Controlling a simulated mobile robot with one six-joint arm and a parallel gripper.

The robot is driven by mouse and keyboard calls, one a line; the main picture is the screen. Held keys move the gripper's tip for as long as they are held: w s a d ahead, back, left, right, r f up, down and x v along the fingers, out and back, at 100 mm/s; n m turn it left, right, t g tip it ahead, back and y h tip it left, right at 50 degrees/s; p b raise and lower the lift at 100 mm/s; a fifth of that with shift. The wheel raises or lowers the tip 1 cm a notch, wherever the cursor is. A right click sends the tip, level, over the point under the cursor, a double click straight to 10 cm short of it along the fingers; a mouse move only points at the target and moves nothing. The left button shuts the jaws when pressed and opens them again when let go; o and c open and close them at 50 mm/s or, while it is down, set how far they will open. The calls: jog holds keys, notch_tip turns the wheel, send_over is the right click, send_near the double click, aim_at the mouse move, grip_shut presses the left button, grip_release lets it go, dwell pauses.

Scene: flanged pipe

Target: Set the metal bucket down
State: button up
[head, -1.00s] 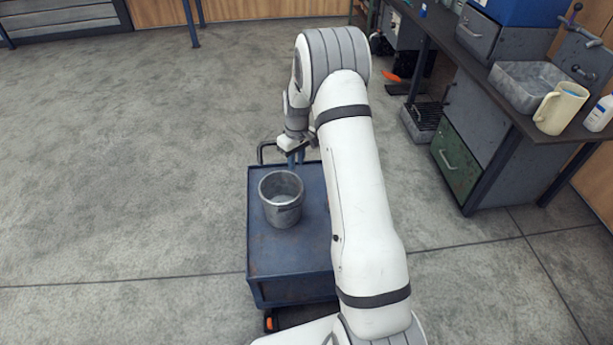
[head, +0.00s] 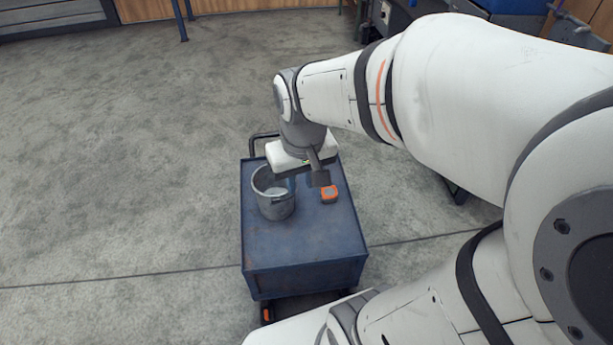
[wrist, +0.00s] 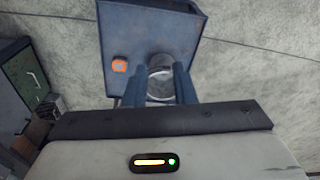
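The grey metal bucket (head: 273,197) stands upright on the top of the blue cart (head: 300,240), toward its back left. In the wrist view the bucket (wrist: 160,75) shows beyond and between the tips of my two blue fingers. My gripper (head: 291,184) is low over the cart at the back right of the bucket, close to its rim. In the wrist view its fingers (wrist: 158,72) are spread apart with a gap between them. Whether a finger touches the bucket I cannot tell. The bucket's back right side is partly hidden by my gripper.
An orange and dark tape-measure-like object (head: 330,194) lies on the cart, right of the bucket. The cart's front is clear. A push handle (head: 256,142) rises at its back. Open concrete floor (head: 120,170) lies to the left. A workbench is largely hidden behind my arm.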

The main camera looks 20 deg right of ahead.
jog(key=shift+m, duration=0.3)
jog(key=s, duration=0.2)
jog(key=s+d, duration=0.1)
jog(key=s, duration=0.1)
jog(key=shift+d+f, duration=0.1)
jog(key=shift+w, duration=0.1)
dwell(0.9)
